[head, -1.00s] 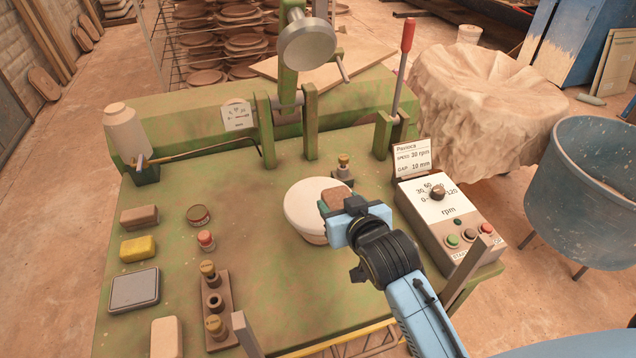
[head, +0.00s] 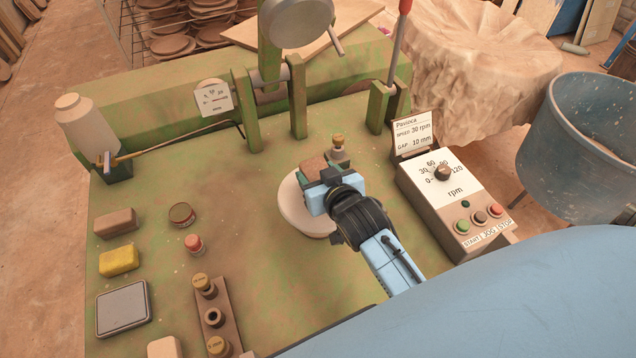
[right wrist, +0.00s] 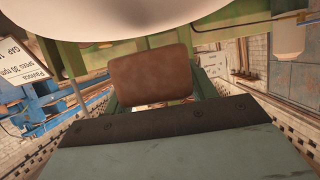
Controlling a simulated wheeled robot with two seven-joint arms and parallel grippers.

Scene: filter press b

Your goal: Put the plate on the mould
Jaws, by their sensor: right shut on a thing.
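A round white disc-shaped block (head: 292,212), which looks like the mould, sits on the green bench top. My right gripper (head: 317,172) is over its back right part in the head view. It is shut on a small brown block (head: 313,165), which shows face-on between the fingers in the right wrist view (right wrist: 150,75). I cannot tell whether this block is the plate; no other plate stands out on the bench. A large white curved surface (right wrist: 130,12), seemingly the mould, shows above the block in the wrist view. Whether block and mould touch is unclear. My left gripper is not in view.
A short peg (head: 338,150) stands just behind the mould. The control box (head: 455,205) is to the right, the round metal head (head: 296,20) at the back. A yellow sponge (head: 119,260), brown block (head: 115,222) and grey pad (head: 122,308) lie left.

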